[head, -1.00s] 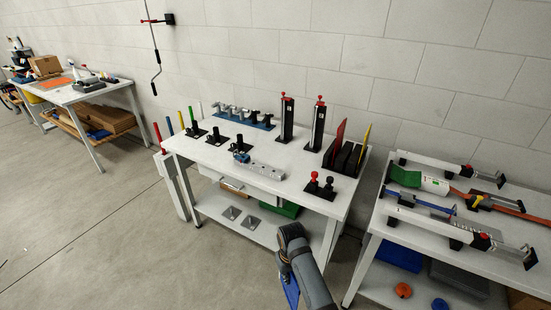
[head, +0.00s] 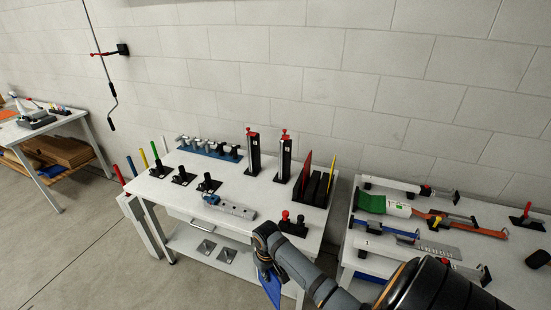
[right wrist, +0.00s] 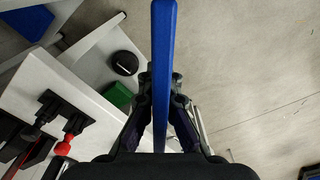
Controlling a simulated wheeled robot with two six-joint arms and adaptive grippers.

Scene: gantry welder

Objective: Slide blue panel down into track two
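The blue panel (head: 270,288) hangs from my right gripper (head: 263,264) in front of the middle table's front edge. In the right wrist view the panel (right wrist: 163,60) is seen edge-on between the two fingers, with a finger against each side. The black slotted rack (head: 312,190) stands at the right end of the table, up and to the right of the gripper. A red panel (head: 305,172) stands upright in its left part and a yellow panel (head: 332,172) at its right. No panel shows between them; track numbers cannot be read. My left gripper is not in view.
On the middle table (head: 232,232), red and black knobs (head: 293,224) on a base stand before the rack. Another table (head: 350,228) with clamps stands right.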

